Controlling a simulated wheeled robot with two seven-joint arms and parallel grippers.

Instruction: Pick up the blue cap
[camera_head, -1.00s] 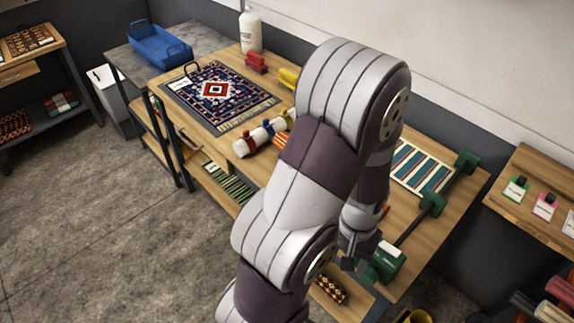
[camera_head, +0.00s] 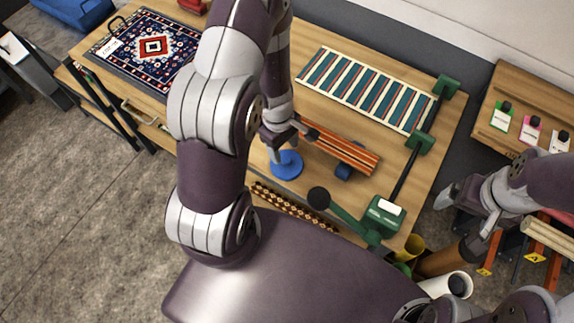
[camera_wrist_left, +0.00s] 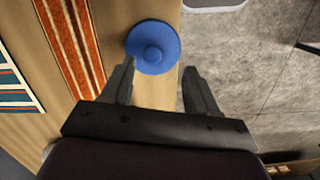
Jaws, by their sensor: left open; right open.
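The blue cap (camera_head: 291,166) is a round disc with a raised knob in its middle, lying on the wooden table by its front edge. It also shows in the left wrist view (camera_wrist_left: 153,46), just beyond my fingertips and nearer the left finger. My left gripper (camera_head: 284,142) is above and beside the cap, and its open jaws (camera_wrist_left: 158,74) hold nothing. In the head view it partly covers the cap. My right gripper (camera_head: 466,220) is open and empty at the right, off the table's right end.
A striped rug (camera_head: 365,88) lies further back. A green clamp-like fixture (camera_head: 384,214) with a dark bar stands at the table's right end. A patterned rug (camera_head: 150,47) lies at the left. Floor drops away in front.

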